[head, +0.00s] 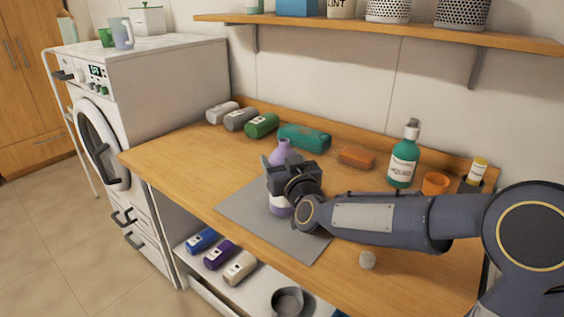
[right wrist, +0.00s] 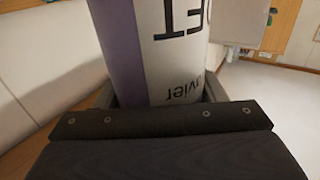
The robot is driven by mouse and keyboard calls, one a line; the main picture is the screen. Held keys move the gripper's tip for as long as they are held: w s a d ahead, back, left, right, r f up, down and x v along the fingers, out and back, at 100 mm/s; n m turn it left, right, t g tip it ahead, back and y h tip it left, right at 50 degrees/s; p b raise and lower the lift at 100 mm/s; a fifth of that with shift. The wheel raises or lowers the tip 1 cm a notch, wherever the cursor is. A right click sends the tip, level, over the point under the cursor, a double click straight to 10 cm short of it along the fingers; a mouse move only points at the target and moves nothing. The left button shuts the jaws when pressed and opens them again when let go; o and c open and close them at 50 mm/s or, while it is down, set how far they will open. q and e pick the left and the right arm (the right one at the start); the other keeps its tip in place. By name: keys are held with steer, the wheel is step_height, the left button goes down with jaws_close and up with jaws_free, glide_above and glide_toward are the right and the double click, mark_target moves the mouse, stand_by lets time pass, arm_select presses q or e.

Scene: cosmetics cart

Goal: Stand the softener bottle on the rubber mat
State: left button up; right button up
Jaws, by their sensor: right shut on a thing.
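The softener bottle (head: 279,151) is pale purple with a white label and stands upright in my right gripper (head: 281,175), which is shut around its middle and hides much of it. The grey rubber mat (head: 262,230) lies flat on the wooden worktop, and the bottle's base shows against it. I cannot tell whether the base touches the mat or hangs just above it. In the right wrist view the bottle (right wrist: 175,60) fills the space between the jaws, its label lettering upside down. My left gripper is not in view.
Behind the mat lie several rolled or bottle-like items, including a green one (head: 262,125), a teal pack (head: 304,137) and an orange block (head: 356,156).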

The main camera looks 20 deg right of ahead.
steer(key=o, duration=0.8)
steer(key=shift+f, duration=0.2)
steer(key=o, duration=0.4)
steer(key=shift+o, duration=0.2)
steer(key=shift+r, duration=0.1)
steer(key=shift+r, duration=0.2)
steer(key=s, duration=1.2)
steer(key=shift+d+b, duration=0.3)
steer(key=shift+d, duration=0.15)
